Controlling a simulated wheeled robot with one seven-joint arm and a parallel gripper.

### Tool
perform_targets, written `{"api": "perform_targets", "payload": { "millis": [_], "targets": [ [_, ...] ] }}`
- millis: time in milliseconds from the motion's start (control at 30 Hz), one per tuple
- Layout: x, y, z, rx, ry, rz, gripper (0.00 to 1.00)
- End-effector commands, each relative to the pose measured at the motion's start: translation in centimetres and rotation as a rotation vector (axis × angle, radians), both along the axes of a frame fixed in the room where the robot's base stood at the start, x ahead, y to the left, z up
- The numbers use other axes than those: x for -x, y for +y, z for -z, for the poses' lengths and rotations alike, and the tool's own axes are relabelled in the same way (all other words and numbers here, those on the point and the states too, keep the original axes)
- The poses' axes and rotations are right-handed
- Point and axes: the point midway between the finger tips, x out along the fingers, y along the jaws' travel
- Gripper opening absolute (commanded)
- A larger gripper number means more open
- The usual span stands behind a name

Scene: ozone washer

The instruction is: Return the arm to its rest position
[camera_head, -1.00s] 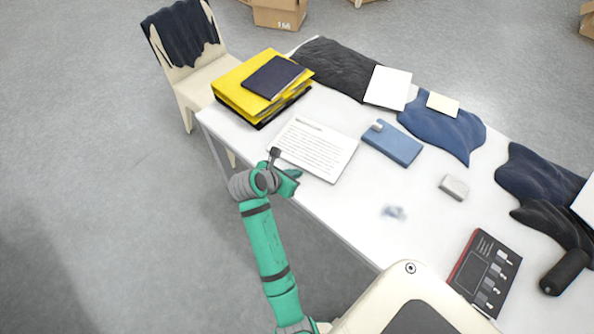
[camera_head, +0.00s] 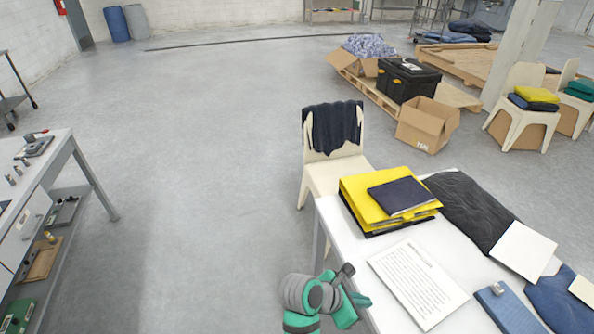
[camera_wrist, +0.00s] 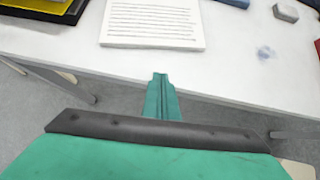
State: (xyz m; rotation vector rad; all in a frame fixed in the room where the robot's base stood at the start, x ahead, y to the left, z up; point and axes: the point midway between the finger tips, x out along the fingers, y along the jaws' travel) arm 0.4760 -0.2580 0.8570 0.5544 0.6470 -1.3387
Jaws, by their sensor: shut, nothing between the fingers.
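My green and grey arm rises from the bottom edge of the head view. My gripper (camera_head: 358,302) is at the near left edge of the white table (camera_head: 345,235), beside the printed sheet. In the wrist view my gripper (camera_wrist: 160,80) points toward the table's edge, its green fingers together and nothing between them. The white tabletop (camera_wrist: 225,68) lies ahead of the fingertips in that view. The lower part of my arm is outside the head view.
A workbench (camera_head: 62,155) is at the left. Open grey floor (camera_head: 205,190) lies between.

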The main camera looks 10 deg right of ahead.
Motion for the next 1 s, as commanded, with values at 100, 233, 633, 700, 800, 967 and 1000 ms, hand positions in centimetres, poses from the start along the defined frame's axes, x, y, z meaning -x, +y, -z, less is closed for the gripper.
{"api": "perform_targets", "payload": {
  "millis": [100, 233, 633, 700, 800, 967, 1000],
  "targets": [
    [0.1, 0.1, 0.4, 0.0, -0.011, -0.001, 0.0],
    [0.3, 1.0, 2.2, -0.005, -0.086, -0.005, 0.0],
    [2.6, 8.4, 9.7, -0.206, -0.576, 0.012, 0.0],
    [3.4, 10.0, 10.4, -0.271, -0.663, 0.029, 0.0],
    [4.7, 12.3, 11.3, -0.375, -0.78, 0.062, 0.0],
    [7.5, 15.9, 11.7, -0.566, -0.955, 0.141, 0.0],
    [8.2, 16.8, 11.6, -0.617, -0.997, 0.164, 0.0]
  ]
}}
